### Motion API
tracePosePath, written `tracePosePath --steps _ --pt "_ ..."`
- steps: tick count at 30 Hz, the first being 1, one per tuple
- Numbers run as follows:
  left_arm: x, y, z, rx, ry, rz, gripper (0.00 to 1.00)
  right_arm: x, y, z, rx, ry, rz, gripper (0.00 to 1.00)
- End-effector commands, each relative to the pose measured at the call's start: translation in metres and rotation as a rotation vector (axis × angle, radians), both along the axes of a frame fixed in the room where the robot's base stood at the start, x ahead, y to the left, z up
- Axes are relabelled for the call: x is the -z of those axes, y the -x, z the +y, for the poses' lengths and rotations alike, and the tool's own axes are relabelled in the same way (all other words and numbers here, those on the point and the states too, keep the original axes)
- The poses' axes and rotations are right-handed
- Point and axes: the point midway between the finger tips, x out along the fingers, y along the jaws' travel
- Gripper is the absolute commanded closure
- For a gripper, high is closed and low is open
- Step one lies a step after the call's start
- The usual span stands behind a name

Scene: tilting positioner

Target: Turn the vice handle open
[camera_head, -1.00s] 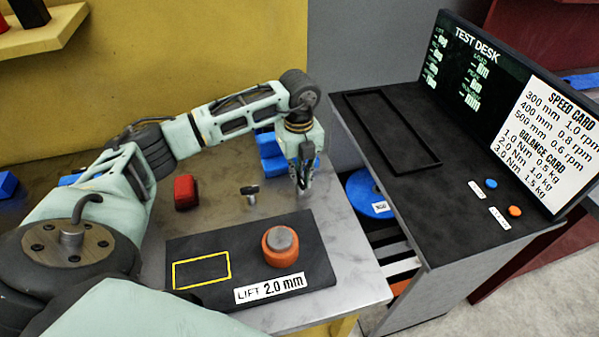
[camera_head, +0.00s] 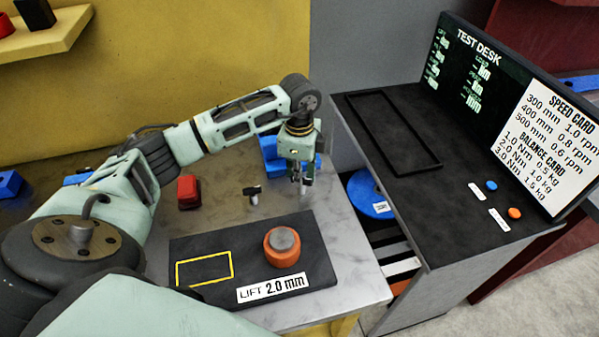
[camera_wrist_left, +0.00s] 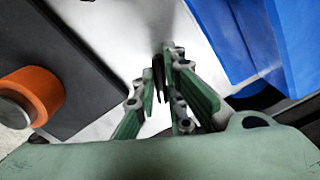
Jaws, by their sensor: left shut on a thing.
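The blue vice (camera_head: 270,147) stands on the metal table behind my left gripper and is partly hidden by it. Blue vice parts also fill the upper right of the left wrist view (camera_wrist_left: 232,35). My left gripper (camera_head: 303,186) points down beside the vice, low over the table. In the left wrist view its green fingers (camera_wrist_left: 160,80) are shut on a thin dark bar, the vice handle (camera_wrist_left: 158,68). Most of the handle is hidden by the fingers. My right gripper is in neither view.
A black plate (camera_head: 210,245) with an orange-ringed cylinder (camera_head: 282,247) lies nearer on the table. A small black T-shaped piece (camera_head: 252,191) and a red block (camera_head: 188,192) stand left of the gripper. The test desk (camera_head: 400,180) is at the right.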

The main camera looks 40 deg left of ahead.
Motion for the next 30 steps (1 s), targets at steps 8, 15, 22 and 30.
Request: tracePosePath --steps 8,15,22,30 --pt "-0.003 0.000 0.000 -0.250 0.000 -0.005 1.00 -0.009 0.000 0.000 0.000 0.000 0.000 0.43" --pt "-0.003 0.000 0.000 -0.412 -0.001 -0.006 1.00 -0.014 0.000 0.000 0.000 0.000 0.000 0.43" --pt "-0.003 0.000 -0.001 -0.504 0.000 -0.006 1.00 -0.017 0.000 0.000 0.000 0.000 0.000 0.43" --pt "-0.003 0.000 -0.001 -0.541 0.001 -0.007 1.00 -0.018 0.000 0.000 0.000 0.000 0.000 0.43"
